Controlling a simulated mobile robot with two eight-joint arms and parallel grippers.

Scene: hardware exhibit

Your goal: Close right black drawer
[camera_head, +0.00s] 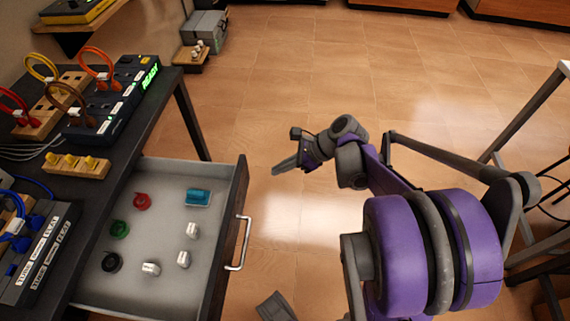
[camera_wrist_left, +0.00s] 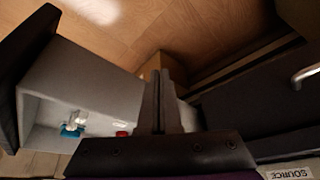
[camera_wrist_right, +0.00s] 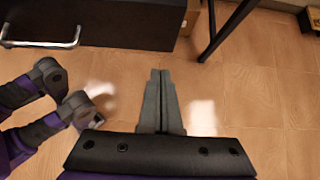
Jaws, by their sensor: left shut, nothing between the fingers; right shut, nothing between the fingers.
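The black drawer (camera_head: 239,195) is pulled out from under the dark table, its handle (camera_head: 240,245) facing right. Its light interior holds a teal item (camera_head: 198,198), red, green and black rings, and several white knobs. My right gripper (camera_head: 280,168) is shut and empty, in the air to the right of the drawer front and apart from it. The right wrist view shows its shut fingers (camera_wrist_right: 161,80), with the drawer handle (camera_wrist_right: 40,43) at upper left. In the left wrist view my left gripper (camera_wrist_left: 161,70) is shut and empty, beside the open drawer (camera_wrist_left: 85,85).
The dark table (camera_head: 160,80) carries devices and coloured cables. A table leg (camera_head: 192,120) stands behind the drawer. Another dark drawer front with a handle (camera_wrist_left: 305,76) shows in the left wrist view. A table frame stands at the right.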

